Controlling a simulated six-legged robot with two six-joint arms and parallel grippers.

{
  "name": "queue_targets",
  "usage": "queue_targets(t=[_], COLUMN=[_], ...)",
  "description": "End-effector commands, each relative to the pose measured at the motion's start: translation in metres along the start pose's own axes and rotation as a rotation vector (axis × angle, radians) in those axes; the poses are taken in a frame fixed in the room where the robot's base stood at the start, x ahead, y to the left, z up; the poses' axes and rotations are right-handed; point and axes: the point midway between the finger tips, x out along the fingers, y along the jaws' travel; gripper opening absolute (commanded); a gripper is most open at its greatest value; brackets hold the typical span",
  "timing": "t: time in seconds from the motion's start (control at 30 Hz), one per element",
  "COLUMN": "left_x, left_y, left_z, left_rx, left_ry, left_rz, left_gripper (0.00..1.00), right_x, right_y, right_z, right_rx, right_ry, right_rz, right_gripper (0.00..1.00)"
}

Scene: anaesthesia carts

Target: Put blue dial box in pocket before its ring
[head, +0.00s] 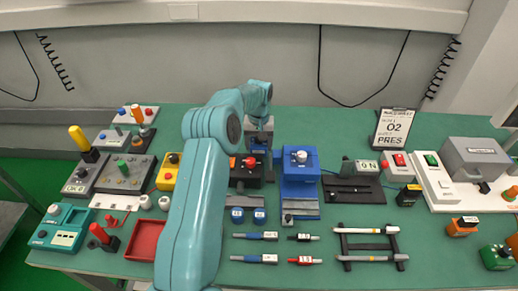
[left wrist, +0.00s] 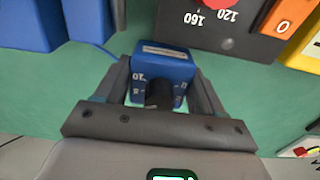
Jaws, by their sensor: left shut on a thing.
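My left gripper (head: 259,128) reaches over the table to the back middle, behind the dark unit with the red knob (head: 250,162). In the left wrist view its fingers (left wrist: 160,78) are shut on the blue dial box (left wrist: 165,60), one on each side. The box has white marks and a dark round part facing the gripper. The head view does not show the box clearly. A blue unit with a pale knob (head: 299,160) stands right of the gripper, with a grey strip at its front. I cannot tell which pocket and ring belong to the box. My right gripper is not in view.
In the left wrist view the dark unit (left wrist: 232,42) and a blue block (left wrist: 30,25) stand close by. A yellow box (head: 170,172), a red tray (head: 146,240) and a pen rack (head: 368,247) stand on the table.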

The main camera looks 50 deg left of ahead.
Motion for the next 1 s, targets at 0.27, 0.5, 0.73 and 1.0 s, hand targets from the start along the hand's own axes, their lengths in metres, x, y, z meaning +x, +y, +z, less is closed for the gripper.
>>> queue_targets(t=[0.27,0.5,0.73,1.0], left_x=[0.029,0.03,0.033,0.031], left_y=[0.0,0.0,0.0,0.0], left_z=[0.0,0.0,0.0,0.0], left_rx=[-0.001,0.0,0.0,0.0], left_ry=[0.0,0.0,-0.002,-0.002], left_rz=[-0.001,0.0,-0.001,0.0], left_gripper=[0.15,0.15,0.94,0.94], right_x=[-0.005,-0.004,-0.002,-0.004], right_y=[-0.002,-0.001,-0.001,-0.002], right_z=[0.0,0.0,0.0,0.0], right_rx=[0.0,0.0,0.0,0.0], right_ry=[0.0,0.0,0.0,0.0], right_rz=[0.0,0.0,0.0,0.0], right_gripper=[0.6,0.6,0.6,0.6])
